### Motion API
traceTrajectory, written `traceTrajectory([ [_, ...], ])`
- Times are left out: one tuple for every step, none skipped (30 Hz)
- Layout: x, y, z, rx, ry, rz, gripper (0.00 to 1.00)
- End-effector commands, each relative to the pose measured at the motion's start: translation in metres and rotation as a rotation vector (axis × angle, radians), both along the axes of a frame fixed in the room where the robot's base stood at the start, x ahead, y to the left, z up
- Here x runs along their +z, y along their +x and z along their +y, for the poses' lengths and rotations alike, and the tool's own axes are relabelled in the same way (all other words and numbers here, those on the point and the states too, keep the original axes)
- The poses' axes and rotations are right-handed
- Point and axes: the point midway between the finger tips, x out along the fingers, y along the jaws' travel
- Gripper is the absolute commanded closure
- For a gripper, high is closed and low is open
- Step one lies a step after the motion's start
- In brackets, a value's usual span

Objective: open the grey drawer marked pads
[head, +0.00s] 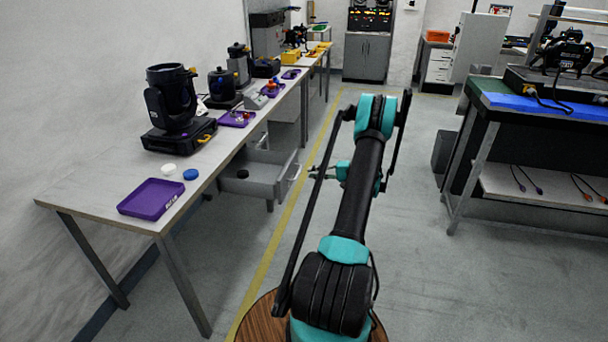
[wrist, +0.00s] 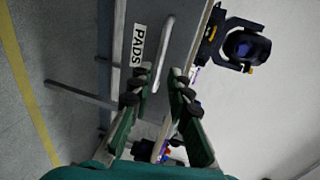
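A grey drawer (head: 262,180) stands pulled out under the left workbench in the head view, with a small dark round item (head: 242,173) inside. Its front carries a light bar handle (head: 295,172). In the wrist view a grey drawer front (wrist: 183,30) bears a white label reading PADS (wrist: 137,45) beside a bar handle (wrist: 166,45). My gripper (head: 313,172) is just right of the drawer front. Its fingers (wrist: 161,80) are apart, with one end of the handle appearing between the tips. I see no clear contact with the handle.
The workbench (head: 110,185) holds a purple tray (head: 152,199), a blue disc (head: 190,174), a white disc (head: 168,169) and a black stage light (head: 172,98). A second bench (head: 478,130) stands at right. The floor (head: 415,230) between them is clear.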

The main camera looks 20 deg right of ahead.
Motion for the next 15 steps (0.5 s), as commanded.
traceTrajectory([
  [0.002, -0.006, -0.009, -0.003, 0.0, 0.0, 0.82],
  [0.003, -0.009, -0.012, -0.002, 0.0, 0.0, 0.82],
  [0.004, -0.012, -0.017, -0.002, 0.0, 0.0, 0.82],
  [0.005, -0.014, -0.02, -0.002, 0.0, 0.0, 0.82],
  [0.005, -0.016, -0.023, -0.002, 0.0, 0.0, 0.82],
  [0.006, -0.018, -0.026, -0.002, 0.0, 0.0, 0.82],
  [0.007, -0.02, -0.027, -0.001, 0.0, 0.0, 0.82],
  [0.007, -0.021, -0.029, 0.0, 0.0, 0.0, 0.82],
  [0.008, -0.022, -0.03, 0.0, 0.0, 0.0, 0.82],
  [0.008, -0.022, -0.031, 0.0, 0.0, 0.0, 0.82],
  [0.008, -0.023, -0.032, 0.0, 0.0, 0.0, 0.82],
  [0.008, -0.023, -0.032, 0.0, 0.0, 0.0, 0.82],
  [0.008, -0.023, -0.032, 0.0, 0.0, 0.0, 0.82],
  [0.008, -0.023, -0.032, 0.0, 0.0, 0.0, 0.82],
  [0.008, -0.023, -0.032, 0.0, 0.0, 0.0, 0.82],
])
